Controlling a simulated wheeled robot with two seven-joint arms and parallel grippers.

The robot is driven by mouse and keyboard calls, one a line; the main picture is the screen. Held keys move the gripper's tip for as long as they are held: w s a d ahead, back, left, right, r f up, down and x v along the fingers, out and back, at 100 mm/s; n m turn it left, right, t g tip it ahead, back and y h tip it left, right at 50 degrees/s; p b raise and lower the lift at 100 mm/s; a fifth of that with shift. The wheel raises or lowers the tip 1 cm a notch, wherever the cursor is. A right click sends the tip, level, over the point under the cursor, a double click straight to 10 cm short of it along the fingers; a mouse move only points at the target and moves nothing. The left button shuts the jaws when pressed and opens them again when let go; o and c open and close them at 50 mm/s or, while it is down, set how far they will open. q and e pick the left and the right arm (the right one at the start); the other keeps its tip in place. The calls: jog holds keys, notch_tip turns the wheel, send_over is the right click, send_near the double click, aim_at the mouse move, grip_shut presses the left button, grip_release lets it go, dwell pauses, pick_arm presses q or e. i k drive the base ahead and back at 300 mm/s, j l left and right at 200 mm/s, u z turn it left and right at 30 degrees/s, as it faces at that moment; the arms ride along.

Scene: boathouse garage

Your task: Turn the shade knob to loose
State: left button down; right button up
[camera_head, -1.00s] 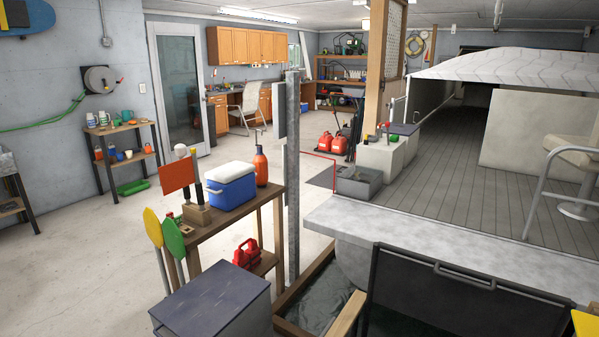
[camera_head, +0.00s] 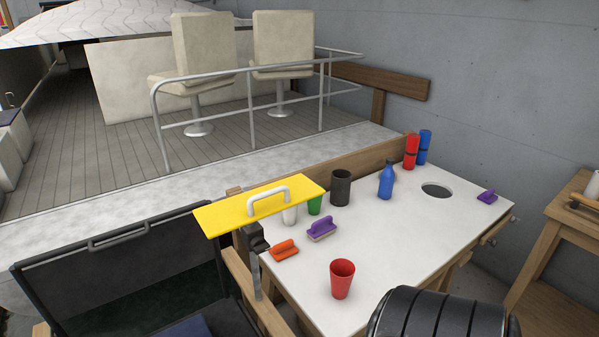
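I cannot pick out a shade or a knob marked loose in this view. A yellow flat panel (camera_head: 225,213) with a white handle (camera_head: 269,200) is above the left end of the white table. A dark clamp-like part (camera_head: 254,238) is below the panel at the table's corner; whether the two are joined I cannot tell. Neither of my grippers shows.
The white table (camera_head: 385,265) holds a red cup (camera_head: 342,279), a dark cup (camera_head: 341,187), a blue bottle (camera_head: 386,180), purple and orange handled blocks, and a round hole. A black ribbed rounded thing (camera_head: 440,315) fills the lower right. A railed deck (camera_head: 130,110) lies behind.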

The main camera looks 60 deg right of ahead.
aim_at(260, 245)
jog(key=z, duration=1.4)
